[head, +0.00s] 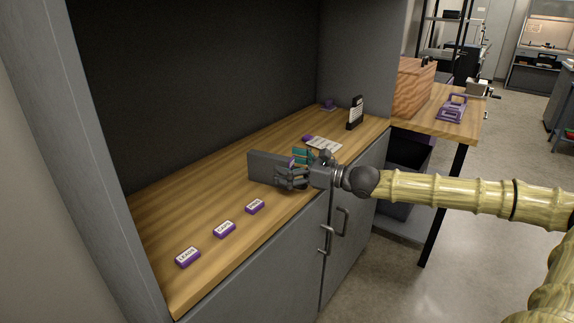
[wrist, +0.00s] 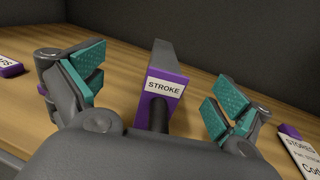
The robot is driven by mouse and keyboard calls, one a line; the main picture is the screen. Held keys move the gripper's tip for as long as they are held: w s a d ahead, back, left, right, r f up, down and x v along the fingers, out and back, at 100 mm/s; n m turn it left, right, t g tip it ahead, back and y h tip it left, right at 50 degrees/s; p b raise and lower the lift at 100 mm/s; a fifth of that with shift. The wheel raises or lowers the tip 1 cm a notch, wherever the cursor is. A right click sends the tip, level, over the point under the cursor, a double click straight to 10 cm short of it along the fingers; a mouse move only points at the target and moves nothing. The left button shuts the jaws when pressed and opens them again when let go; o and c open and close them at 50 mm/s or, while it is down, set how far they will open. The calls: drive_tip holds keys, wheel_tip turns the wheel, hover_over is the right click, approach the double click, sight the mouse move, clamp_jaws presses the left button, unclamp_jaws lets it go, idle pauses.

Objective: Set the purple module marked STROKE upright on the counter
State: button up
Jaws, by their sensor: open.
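The STROKE module is a long dark grey slab with a purple end face and a white label reading STROKE (wrist: 165,87). In the wrist view it lies between my two teal-padded fingers, with a gap on each side. A dark rod stands in front of its purple end. In the head view the grey slab (head: 265,168) rests on the wooden counter (head: 180,205), long side level, just left of my gripper (head: 297,170). My gripper (wrist: 155,90) is open around the purple end, which the fingers mostly hide in the head view.
Small purple labelled blocks (head: 224,229) line the counter's front left. A white printed card (head: 323,144) and a black sign (head: 355,113) are beyond my gripper. A dark back wall (head: 200,90) closes the counter's rear. Bare wood lies left of the slab.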

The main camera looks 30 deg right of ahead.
sight(292, 165)
drive_tip(key=shift+p+v, duration=1.5)
drive_tip(key=shift+p, duration=2.1)
drive_tip(key=shift+p+v, duration=2.5)
drive_tip(key=shift+p, duration=1.9)
drive_tip(key=shift+s, duration=0.25)
drive_tip(key=v, duration=1.1)
drive_tip(key=shift+s+d, duration=0.25)
drive_tip(key=shift+s, duration=0.05)
